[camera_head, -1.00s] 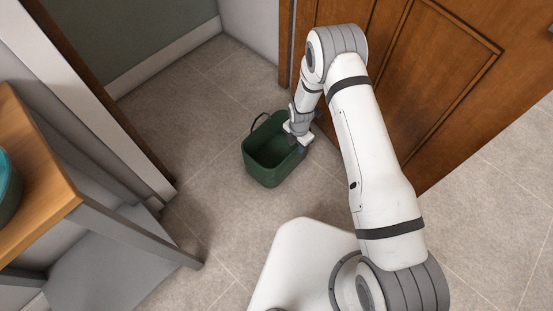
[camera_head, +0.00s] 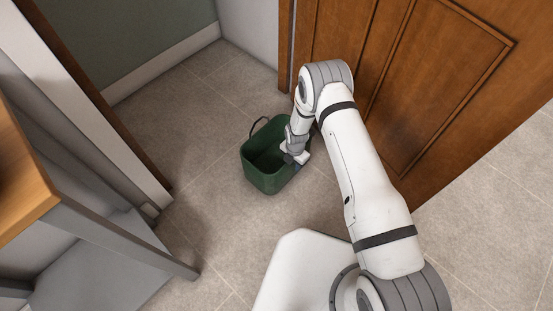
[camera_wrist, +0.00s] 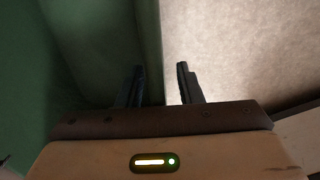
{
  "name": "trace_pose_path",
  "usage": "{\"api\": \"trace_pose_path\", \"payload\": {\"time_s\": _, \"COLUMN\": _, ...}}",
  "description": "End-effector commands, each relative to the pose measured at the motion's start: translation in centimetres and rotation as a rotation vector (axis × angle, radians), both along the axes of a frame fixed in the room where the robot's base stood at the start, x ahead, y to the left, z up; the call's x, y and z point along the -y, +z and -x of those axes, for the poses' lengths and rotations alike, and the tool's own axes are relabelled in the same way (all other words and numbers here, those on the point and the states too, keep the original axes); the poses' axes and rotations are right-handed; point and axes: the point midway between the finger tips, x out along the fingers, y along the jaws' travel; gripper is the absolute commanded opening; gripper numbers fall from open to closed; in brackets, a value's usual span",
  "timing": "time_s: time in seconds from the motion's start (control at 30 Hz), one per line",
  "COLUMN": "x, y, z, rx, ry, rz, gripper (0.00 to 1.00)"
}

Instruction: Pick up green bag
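The green bag (camera_head: 268,174) is an open-topped, box-like bag standing upright on the tiled floor. A dark handle loop (camera_head: 259,126) rises at its back. My gripper (camera_head: 296,163) is at the bag's right rim. In the wrist view the bag's green wall (camera_wrist: 147,45) runs up the picture at left of centre. The two fingers of my gripper (camera_wrist: 160,85) are apart, one over the green wall's edge and one over the floor to its right. The gap between them looks empty at the tips; contact with the rim cannot be told.
A brown panelled door (camera_head: 430,90) stands behind and right of my arm. A wood-topped bench (camera_head: 22,185) with grey legs and a lower shelf is at the left. A white door frame (camera_head: 85,100) is at the far left. Floor around the bag is clear.

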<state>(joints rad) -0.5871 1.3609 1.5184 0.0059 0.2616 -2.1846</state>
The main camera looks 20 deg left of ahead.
Motion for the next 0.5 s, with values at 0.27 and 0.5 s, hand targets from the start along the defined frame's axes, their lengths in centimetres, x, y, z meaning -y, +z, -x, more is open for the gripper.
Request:
{"api": "trace_pose_path", "payload": {"time_s": 0.27, "x": -0.01, "y": 0.08, "z": 0.04, "rx": 0.0, "ry": 0.001, "rz": 0.0, "gripper": 0.16}}
{"api": "trace_pose_path", "payload": {"time_s": 0.5, "x": -0.02, "y": 0.08, "z": 0.06, "rx": 0.0, "ry": 0.001, "rz": 0.0, "gripper": 0.0}}
